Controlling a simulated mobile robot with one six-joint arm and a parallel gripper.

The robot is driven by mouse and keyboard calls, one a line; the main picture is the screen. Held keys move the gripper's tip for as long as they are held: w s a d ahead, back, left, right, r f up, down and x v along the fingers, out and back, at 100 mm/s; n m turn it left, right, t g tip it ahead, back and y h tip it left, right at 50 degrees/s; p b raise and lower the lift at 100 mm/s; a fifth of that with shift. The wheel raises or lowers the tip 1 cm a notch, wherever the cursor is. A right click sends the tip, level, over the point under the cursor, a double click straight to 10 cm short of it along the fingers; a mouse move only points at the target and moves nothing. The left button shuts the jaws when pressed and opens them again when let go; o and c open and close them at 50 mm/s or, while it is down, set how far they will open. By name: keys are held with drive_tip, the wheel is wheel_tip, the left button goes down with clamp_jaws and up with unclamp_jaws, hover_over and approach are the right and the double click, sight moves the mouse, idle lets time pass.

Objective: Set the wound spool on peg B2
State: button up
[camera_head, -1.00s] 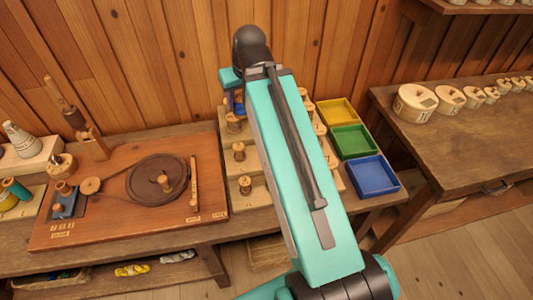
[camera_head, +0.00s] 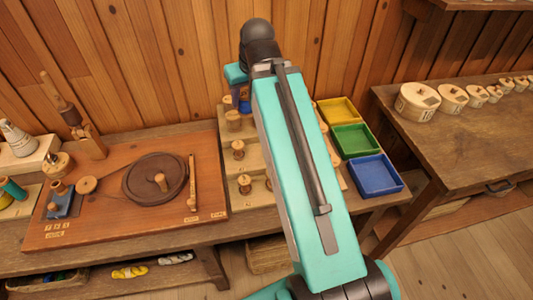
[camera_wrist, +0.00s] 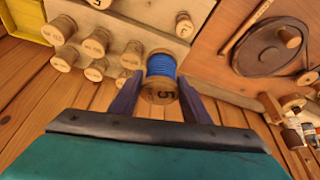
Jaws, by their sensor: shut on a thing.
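My gripper (camera_wrist: 160,98) is shut on a wound spool (camera_wrist: 162,68) with blue thread and a pale wooden end that bears a dark mark like a 5. In the head view, the gripper is largely hidden behind my arm, and the blue spool (camera_head: 244,105) shows just below it. The peg board (camera_head: 226,138) is pale wood and stepped, with several spools on its pegs. I cannot make out which peg is B2.
Yellow (camera_head: 338,110), green (camera_head: 354,140) and blue (camera_head: 376,176) trays stand right of the board. A winding base (camera_head: 110,215) with a dark wheel (camera_head: 140,185) lies to the left. The plank wall (camera_head: 160,60) rises behind. Round boxes (camera_head: 418,102) stand on the right table.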

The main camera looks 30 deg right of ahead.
drive_tip(key=s+d+b, duration=0.4)
drive_tip(key=b, duration=0.1)
drive_tip(key=shift+d, duration=0.25)
idle(1.8)
drive_tip(key=w+a+f, duration=0.6)
drive_tip(key=w+a, duration=0.6)
drive_tip(key=a, duration=0.1)
drive_tip(key=shift+w+a+f, duration=0.15)
drive_tip(key=shift+w+a, duration=0.1)
drive_tip(key=shift+a, duration=0.15)
drive_tip(key=shift+s, duration=0.15)
